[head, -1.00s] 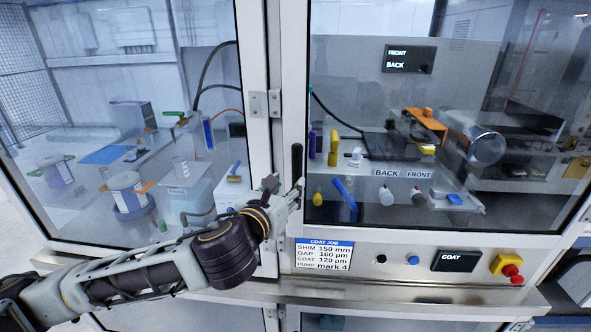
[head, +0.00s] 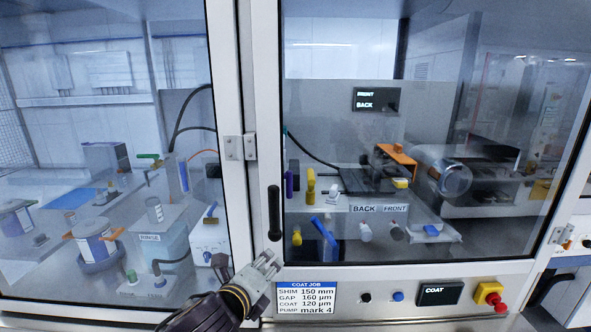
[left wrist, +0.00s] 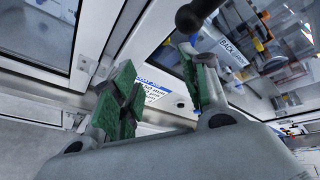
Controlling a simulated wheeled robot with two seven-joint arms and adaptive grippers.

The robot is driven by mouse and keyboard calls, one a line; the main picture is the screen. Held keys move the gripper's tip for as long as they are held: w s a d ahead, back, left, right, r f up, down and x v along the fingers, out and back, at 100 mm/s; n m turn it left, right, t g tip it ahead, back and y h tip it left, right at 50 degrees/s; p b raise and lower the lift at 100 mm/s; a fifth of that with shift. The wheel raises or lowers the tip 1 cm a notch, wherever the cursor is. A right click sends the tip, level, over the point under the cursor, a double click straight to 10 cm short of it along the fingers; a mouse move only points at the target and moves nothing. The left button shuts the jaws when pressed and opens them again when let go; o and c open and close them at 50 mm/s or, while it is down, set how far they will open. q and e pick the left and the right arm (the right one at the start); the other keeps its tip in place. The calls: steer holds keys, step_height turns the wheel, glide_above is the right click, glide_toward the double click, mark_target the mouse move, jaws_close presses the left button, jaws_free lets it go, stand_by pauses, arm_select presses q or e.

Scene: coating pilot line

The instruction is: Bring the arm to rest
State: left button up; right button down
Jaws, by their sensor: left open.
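My left gripper (head: 265,262) is low in front of the cabinet frame in the head view, below the black door handle (head: 274,213). It is open and empty and looks apart from the handle. In the left wrist view its two green-padded fingers (left wrist: 165,95) are spread, with the handle's dark rounded end (left wrist: 195,15) beyond them at the top. The right-hand glass door (head: 400,262) looks shut. My right gripper is in neither view.
Below the glass, a job card (head: 307,298), a blue button (head: 398,296), a COAT display (head: 440,293) and a red stop button (head: 495,300) sit on the front panel. Behind the glass stand coating equipment, a RINSE vessel (head: 152,238) and several small tools.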

arm_select(q)
steer(key=s+a+f+n+g+y, duration=0.1)
steer(key=s+a+f+n+g, duration=0.2)
steer(key=s+a+f+n, duration=0.45)
steer(key=s+a+f+n+g+y, duration=0.1)
steer(key=s+a+f+n+g, duration=0.3)
steer(key=f+n, duration=0.7)
steer(key=s+a+f+n+g+y, duration=0.1)
steer(key=s+a+f+n+g, duration=0.25)
steer(key=s+f+n, duration=0.55)
step_height(320, 180, down, 36)
steer(key=s+m+b, duration=0.1)
steer(key=m+b, duration=0.1)
steer(key=s+a+f+g+b, duration=0.1)
steer(key=s+a+f, duration=0.1)
steer(key=s+f, duration=0.9)
steer(key=s+a+f+b, duration=0.1)
steer(key=s+a+f, duration=0.1)
steer(key=s+f, duration=0.8)
steer(key=shift+s+f+g, duration=0.35)
steer(key=shift+s+f, duration=0.05)
steer(key=shift+s, duration=0.3)
steer(key=shift+a, duration=0.1)
